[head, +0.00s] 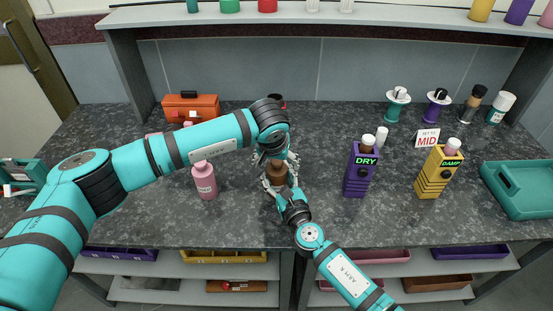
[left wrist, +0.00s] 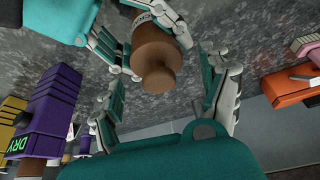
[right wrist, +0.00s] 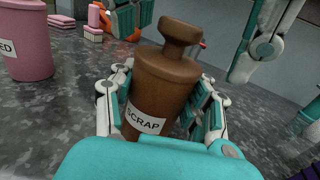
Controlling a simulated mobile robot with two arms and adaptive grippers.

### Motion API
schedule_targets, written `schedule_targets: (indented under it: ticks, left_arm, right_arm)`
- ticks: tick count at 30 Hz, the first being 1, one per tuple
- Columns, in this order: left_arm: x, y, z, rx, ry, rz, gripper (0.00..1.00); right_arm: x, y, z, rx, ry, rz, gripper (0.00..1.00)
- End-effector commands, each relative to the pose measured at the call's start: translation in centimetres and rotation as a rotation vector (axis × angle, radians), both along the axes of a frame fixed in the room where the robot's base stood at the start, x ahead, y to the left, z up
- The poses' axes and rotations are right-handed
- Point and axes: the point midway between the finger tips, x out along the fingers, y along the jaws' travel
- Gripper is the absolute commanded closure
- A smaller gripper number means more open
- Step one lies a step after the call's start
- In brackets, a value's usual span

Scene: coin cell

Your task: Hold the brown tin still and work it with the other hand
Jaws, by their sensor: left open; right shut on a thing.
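The brown tin (head: 277,173) stands upright on the dark counter near its front middle. In the right wrist view the tin (right wrist: 164,85) has a knob on top and a white SCRAP label. My right gripper (head: 281,187) is shut around the tin's body from the front, a finger on each side. My left gripper (head: 276,158) is over the tin, open, with nothing between its fingers. In the left wrist view its spread fingers (left wrist: 165,98) lie either side of the brown knob (left wrist: 157,77), apart from it.
A pink bottle (head: 204,182) stands left of the tin. A purple DRY box (head: 357,182) and a yellow DAMP box (head: 433,180) stand right, with a SET TO MID sign (head: 427,138) behind. An orange toolbox (head: 190,108) is at the back left, a teal tray (head: 520,207) at the right.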

Motion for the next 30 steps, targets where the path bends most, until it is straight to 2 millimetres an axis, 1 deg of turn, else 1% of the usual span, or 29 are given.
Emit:
schedule_targets:
  ticks: [1, 2, 16, 30]
  left_arm:
    - [-0.01, -0.01, 0.01, 0.0, 0.0, 0.0, 0.21]
    - [-0.01, -0.01, 0.01, 0.0, 0.0, 0.0, 0.25]
    - [-0.02, 0.0, 0.02, 0.0, 0.0, 0.0, 0.86]
    - [-0.02, 0.0, 0.16, 0.0, 0.0, 0.0, 0.87]
  right_arm:
    - [0.01, 0.01, 0.05, 0.0, -0.001, 0.0, 1.0]
    - [0.01, 0.01, 0.05, 0.0, -0.001, 0.0, 1.0]
    - [0.01, 0.01, 0.05, 0.0, -0.001, 0.0, 1.0]
    - [0.01, 0.0, 0.04, 0.0, -0.001, 0.0, 1.0]
